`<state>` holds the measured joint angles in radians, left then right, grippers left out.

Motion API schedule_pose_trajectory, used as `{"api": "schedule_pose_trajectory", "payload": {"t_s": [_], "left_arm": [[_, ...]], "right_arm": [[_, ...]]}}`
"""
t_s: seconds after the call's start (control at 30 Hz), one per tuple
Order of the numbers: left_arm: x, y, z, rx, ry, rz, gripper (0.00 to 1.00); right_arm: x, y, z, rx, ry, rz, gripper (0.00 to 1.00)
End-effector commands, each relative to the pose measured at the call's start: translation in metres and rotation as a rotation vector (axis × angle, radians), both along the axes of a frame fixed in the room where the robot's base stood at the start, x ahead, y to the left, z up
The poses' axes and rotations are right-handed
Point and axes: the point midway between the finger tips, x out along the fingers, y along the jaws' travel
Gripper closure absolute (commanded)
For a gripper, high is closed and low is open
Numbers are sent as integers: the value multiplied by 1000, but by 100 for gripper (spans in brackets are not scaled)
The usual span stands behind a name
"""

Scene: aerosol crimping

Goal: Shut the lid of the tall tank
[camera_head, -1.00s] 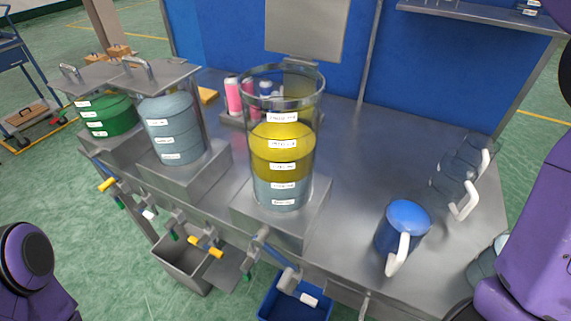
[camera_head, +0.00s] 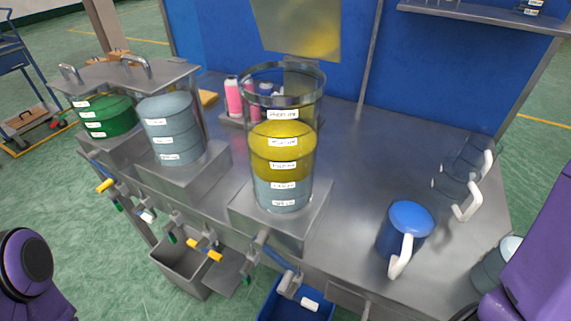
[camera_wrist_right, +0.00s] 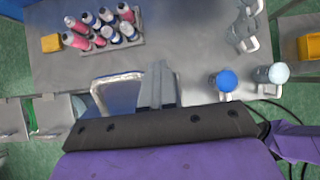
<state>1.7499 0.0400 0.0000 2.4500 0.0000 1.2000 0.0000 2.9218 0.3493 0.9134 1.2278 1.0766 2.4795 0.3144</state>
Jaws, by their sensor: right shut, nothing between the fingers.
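The tall tank (camera_head: 283,157) is a clear cylinder with a yellow layer over a blue-grey one, standing on a metal block in the head view. Its open top has a dark metal rim. The lid (camera_head: 297,28), a square metal plate, stands raised behind the rim and reflects yellow. My right gripper (camera_wrist_right: 158,84) shows only in the right wrist view; its fingers are together and empty. It is beside a silver-edged frame (camera_wrist_right: 118,77) that I cannot identify for sure. In the head view only purple parts of my arms show; my left gripper is out of view.
Two lidded tanks, green (camera_head: 107,117) and blue-grey (camera_head: 170,128), stand left. A blue jug (camera_head: 407,226) and clear jugs (camera_head: 465,180) stand right. Pink and blue cans (camera_head: 234,97) stand behind the tall tank. A shelf (camera_head: 480,14) is above right.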

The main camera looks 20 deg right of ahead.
Motion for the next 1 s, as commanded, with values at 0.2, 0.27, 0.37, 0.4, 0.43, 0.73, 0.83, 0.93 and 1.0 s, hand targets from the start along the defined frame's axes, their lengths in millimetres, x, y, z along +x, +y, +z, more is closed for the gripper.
{"api": "schedule_pose_trajectory", "payload": {"t_s": [0.2,0.27,0.37,0.4,0.43,0.73,0.83,0.93,1.0], "left_arm": [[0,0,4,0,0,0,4],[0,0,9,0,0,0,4],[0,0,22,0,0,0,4],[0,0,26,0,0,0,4],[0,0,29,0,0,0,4],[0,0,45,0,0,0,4],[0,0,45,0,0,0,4],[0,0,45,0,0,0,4],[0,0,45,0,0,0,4]], "right_arm": [[-4,5,5,0,-3,1,100],[-6,7,12,0,-3,1,100],[-10,12,26,-2,-3,2,100],[-12,14,31,-2,-4,3,100],[-14,16,35,-2,-4,3,100],[-23,26,52,-1,-2,1,100],[-23,26,51,-1,-2,1,100],[-23,26,51,-1,-2,1,100],[-23,26,51,-1,-2,1,100]]}}
